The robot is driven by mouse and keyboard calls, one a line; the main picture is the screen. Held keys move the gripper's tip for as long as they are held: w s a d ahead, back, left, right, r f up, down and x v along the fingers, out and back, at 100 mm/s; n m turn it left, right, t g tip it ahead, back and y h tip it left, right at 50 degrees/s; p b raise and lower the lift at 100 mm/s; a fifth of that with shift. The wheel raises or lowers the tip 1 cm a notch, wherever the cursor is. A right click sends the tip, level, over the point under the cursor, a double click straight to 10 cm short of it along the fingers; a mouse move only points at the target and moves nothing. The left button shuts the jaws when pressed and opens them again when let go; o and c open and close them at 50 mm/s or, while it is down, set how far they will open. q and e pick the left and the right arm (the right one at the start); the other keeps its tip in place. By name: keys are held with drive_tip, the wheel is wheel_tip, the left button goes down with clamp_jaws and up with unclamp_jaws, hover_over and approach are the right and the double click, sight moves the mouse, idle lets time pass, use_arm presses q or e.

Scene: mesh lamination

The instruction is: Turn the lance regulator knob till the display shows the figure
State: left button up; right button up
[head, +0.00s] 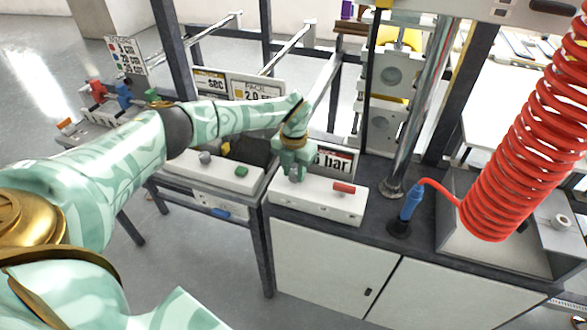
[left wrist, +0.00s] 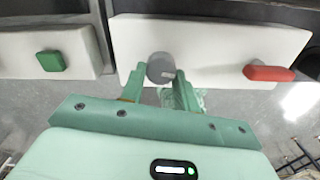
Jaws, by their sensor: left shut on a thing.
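The grey regulator knob (left wrist: 160,67) sits on a white box (left wrist: 215,40) and shows between my left fingertips in the left wrist view. My left gripper (left wrist: 160,78) is shut on the knob, one finger on each side. In the head view my left gripper (head: 294,166) points down at the left part of the white box (head: 315,203), and the knob is mostly hidden by it. A white display (head: 340,163) behind the box reads "bar"; its figure is partly hidden by my gripper. My right gripper is in neither view.
A red lever (head: 344,187) lies on the same box, right of the knob. A second white box (head: 205,175) with a green button (head: 241,171) stands to the left. A blue lance handle (head: 411,203) with a coiled red hose (head: 520,140) stands to the right.

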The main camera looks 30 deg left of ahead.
sight(294, 174)
use_arm(q)
drive_tip(key=shift+w+r, duration=0.1)
drive_tip(key=o, duration=1)
wheel_tip(294, 174, up, 16)
drive_tip(key=shift+r+p, duration=0.1)
drive_tip(key=shift+p, duration=1.15)
